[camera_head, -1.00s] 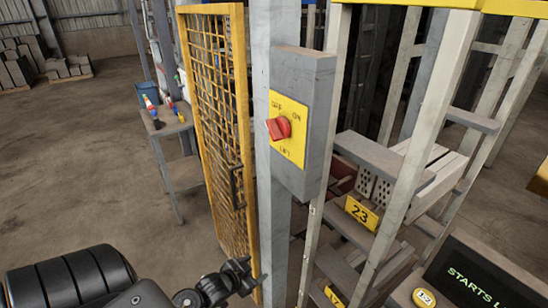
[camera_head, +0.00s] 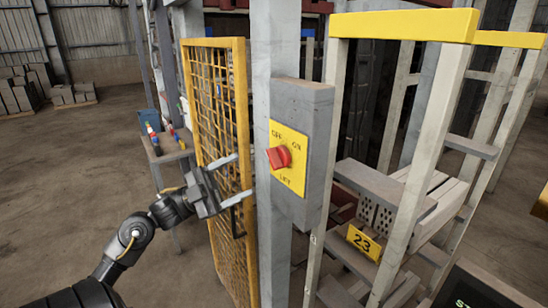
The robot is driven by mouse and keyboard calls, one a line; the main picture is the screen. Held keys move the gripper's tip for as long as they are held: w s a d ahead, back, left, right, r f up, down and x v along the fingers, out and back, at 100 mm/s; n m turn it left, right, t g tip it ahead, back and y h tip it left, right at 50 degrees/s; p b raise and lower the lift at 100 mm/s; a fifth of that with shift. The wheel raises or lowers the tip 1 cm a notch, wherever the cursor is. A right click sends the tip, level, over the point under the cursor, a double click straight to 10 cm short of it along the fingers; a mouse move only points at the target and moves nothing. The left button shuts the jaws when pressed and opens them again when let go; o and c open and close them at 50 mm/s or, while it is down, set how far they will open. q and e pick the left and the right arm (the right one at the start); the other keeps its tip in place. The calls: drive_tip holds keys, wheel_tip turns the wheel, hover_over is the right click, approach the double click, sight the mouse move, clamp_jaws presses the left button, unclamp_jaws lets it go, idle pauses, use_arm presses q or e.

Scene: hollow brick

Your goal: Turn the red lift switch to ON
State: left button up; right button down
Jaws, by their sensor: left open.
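The red lift switch (camera_head: 279,157) is a knob on a yellow plate (camera_head: 290,172) marked OFF, ON and LIFT. The plate is on a grey box (camera_head: 312,130) fixed to a grey post. The knob appears turned toward the OFF side, though its exact angle is hard to tell. My left gripper (camera_head: 236,180) is open and empty, to the left of the switch and a little lower. Its two fingers point right toward the post and are apart from the knob. My right gripper is out of view.
A yellow mesh gate (camera_head: 243,110) stands behind my left gripper. To the right is a rack (camera_head: 402,160) with hollow bricks and a yellow 23 label (camera_head: 363,242). A small table (camera_head: 168,147) with bottles stands behind the gate. Open floor lies at the left.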

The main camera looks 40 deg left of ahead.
sight(274, 156)
use_arm(q)
drive_tip(key=p+x, duration=0.4)
drive_tip(key=x, duration=0.5)
drive_tip(key=shift+a, duration=0.1)
drive_tip(key=shift+w+d+r, duration=0.2)
drive_tip(key=shift+w+d, duration=0.1)
drive_tip(key=shift+d, duration=0.1)
